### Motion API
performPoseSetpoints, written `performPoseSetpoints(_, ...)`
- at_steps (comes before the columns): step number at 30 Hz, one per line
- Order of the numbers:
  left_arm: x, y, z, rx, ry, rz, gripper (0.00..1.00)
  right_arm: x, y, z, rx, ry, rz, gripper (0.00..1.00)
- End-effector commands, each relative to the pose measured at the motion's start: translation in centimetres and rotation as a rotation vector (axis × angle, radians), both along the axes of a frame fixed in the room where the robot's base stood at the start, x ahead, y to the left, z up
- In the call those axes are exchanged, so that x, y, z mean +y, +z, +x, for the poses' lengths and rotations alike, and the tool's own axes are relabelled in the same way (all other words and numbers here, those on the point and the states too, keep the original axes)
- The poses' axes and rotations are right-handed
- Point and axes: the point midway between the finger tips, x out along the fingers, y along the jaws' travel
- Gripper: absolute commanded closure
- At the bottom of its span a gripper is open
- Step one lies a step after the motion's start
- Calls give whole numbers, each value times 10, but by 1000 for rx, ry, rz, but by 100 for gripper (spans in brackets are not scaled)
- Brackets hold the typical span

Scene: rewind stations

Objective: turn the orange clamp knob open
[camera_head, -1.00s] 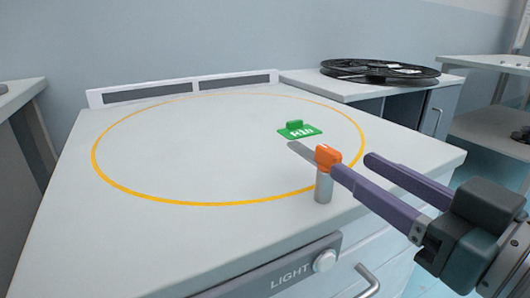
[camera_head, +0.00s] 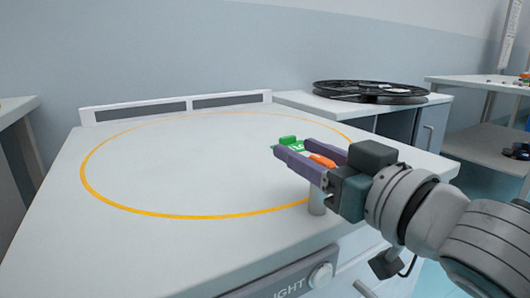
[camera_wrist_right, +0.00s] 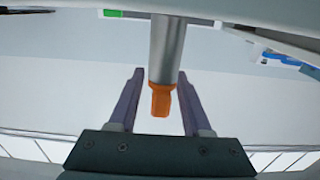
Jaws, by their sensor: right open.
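The orange clamp knob (camera_head: 322,160) sits on top of a short grey metal post (camera_head: 317,204) near the worktop's front right corner. My right gripper (camera_head: 291,146) is open, its two purple fingers on either side of the knob. In the right wrist view the orange knob (camera_wrist_right: 161,101) and post (camera_wrist_right: 167,50) show in the space between the open fingers (camera_wrist_right: 160,73), with a visible gap on each side. The clamp's flat grey bar is hidden behind the fingers in the head view. My left gripper is not in view.
A green tag (camera_head: 288,140) lies on the worktop (camera_head: 180,165), partly hidden behind my fingers. A yellow ring (camera_head: 150,209) is marked on the worktop. A black reel (camera_head: 370,91) lies on the bench behind right. A light knob (camera_head: 320,276) is on the front panel.

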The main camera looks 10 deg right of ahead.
Motion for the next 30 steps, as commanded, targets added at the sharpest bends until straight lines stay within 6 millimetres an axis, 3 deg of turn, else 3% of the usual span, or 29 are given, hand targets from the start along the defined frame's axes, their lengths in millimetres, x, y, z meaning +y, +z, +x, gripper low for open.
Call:
performPoseSetpoints(3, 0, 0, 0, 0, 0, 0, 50, 0, 0, 0, 0, 0, 0, 52)
performPoseSetpoints(16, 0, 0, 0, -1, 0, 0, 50, 0, 0, 0, -1, 0, 0, 100)
performPoseSetpoints(30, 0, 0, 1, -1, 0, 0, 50, 0, 0, -1, -1, 1, 0, 100)
